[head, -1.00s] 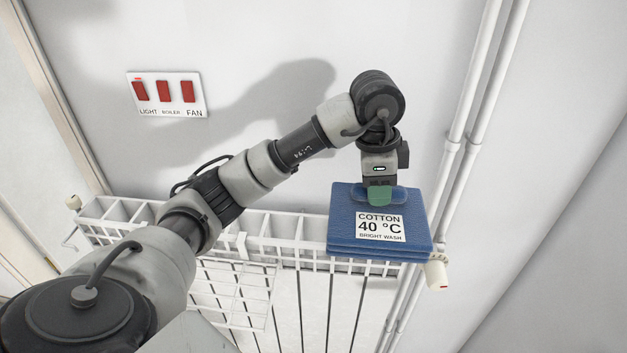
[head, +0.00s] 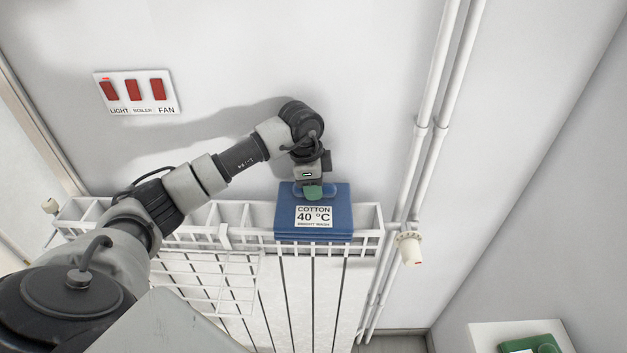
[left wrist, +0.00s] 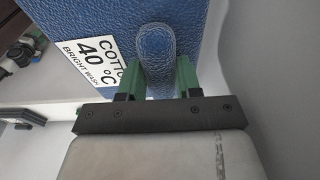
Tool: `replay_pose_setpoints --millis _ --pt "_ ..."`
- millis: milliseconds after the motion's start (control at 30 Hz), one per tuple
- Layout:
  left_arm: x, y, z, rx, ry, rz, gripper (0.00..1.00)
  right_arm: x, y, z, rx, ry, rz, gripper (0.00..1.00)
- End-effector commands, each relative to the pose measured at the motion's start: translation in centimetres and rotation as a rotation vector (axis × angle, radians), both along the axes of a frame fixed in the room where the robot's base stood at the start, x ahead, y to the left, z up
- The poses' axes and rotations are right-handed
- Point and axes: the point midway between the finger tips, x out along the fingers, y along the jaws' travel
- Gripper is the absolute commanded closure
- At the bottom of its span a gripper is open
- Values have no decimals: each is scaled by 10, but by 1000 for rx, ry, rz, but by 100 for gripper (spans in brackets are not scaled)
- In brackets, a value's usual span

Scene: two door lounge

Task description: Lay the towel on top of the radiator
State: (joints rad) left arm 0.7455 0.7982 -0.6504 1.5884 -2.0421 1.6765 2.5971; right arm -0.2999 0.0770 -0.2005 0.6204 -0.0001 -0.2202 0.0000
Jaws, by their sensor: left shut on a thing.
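The folded blue towel (head: 339,207) has a white label reading COTTON 40 °C BRIGHT WASH. In the head view it is over the right part of the white radiator (head: 260,212), its front edge at the top grille. I cannot tell whether it touches the radiator. My left gripper (head: 313,191) is shut on the raised blue loop on the towel's upper face. In the left wrist view the green fingers (left wrist: 157,78) sit on either side of that loop, with the towel (left wrist: 200,25) beyond. My right gripper is not in view.
A wire rack (head: 205,280) hangs on the radiator's front at left. A valve knob (head: 410,248) and white vertical pipes (head: 425,140) stand at right. A switch panel (head: 137,92) is on the wall. A white surface with a green thing (head: 532,344) is at lower right.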

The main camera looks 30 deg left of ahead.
Motion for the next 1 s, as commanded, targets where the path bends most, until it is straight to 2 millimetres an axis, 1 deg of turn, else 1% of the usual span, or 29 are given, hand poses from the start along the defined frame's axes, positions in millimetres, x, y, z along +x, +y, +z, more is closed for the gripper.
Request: replay_pose_setpoints --millis 267,300,433,667,800,867,1000 --pt "0 0 -2 -1 -2 0 99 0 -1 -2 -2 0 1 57" --pt "0 0 -2 0 -1 0 62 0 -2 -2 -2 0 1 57" --pt "0 0 -2 -1 -1 0 42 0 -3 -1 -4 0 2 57" --pt "0 0 -1 -1 -1 0 41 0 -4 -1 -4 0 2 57" --pt "0 0 4 -1 -3 0 41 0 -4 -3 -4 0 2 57" --pt "1 1 11 -1 -5 1 41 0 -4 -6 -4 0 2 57" --pt "-1 5 36 -1 -9 1 41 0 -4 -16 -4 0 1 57"
